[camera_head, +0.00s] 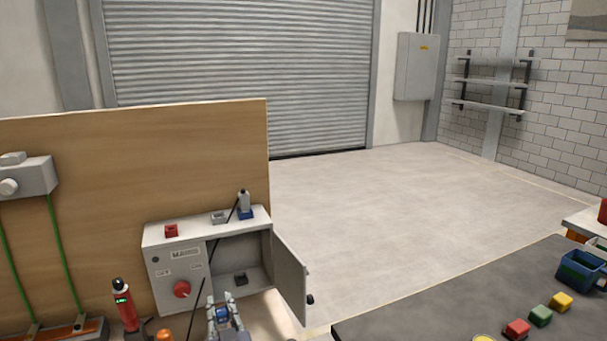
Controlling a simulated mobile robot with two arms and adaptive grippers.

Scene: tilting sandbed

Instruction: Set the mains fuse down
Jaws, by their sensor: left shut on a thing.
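My left gripper (221,303) is at the bottom of the head view, in front of the open switch box (176,262). Its fingers are shut on a small blue piece, which I take to be the mains fuse (222,314); the fingers hide much of it. The box's door (290,276) stands open to the right. A small dark holder (240,279) sits on the floor inside the box. The gripper is in front of and below that opening. My right gripper is not in view.
On the box top are a red block (171,231), an empty-looking grey holder (220,217) and a grey cylinder in a blue base (244,205). A red knob (182,289) juts from its front. A red-and-black tool (124,306) stands left. The dark table (440,295) is mostly clear.

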